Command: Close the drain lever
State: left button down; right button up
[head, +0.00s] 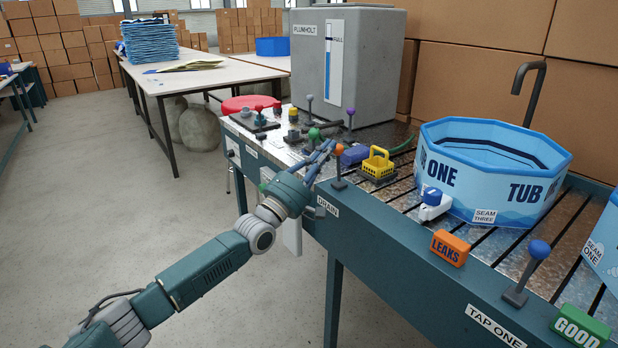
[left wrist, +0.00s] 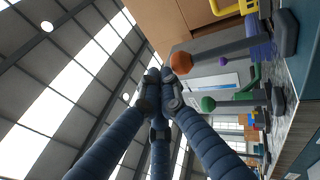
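The drain lever is an upright grey stick with an orange ball (head: 339,149). It stands on the bench's front edge above the DRAIN label (head: 327,206). In the left wrist view its orange ball (left wrist: 181,62) is just beside my fingertips, on their right. My left gripper (head: 326,152) is left of the lever, close to its ball. Its blue fingers (left wrist: 160,88) come together at the tips with nothing seen between them. I cannot tell whether they touch the ball. My right gripper is not in view.
Green-ball (head: 314,134) and purple-ball (head: 350,112) levers stand behind. A yellow caddy (head: 378,163), an octagonal blue tub (head: 440,181), an orange LEAKS block (head: 449,248) and a blue-ball lever (head: 538,251) are to the right.

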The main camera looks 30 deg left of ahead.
pick_arm(q)
jog(key=shift+x, duration=0.8)
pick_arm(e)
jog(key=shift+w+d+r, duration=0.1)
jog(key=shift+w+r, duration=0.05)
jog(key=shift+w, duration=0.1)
pick_arm(q)
jog(key=shift+d, duration=0.25)
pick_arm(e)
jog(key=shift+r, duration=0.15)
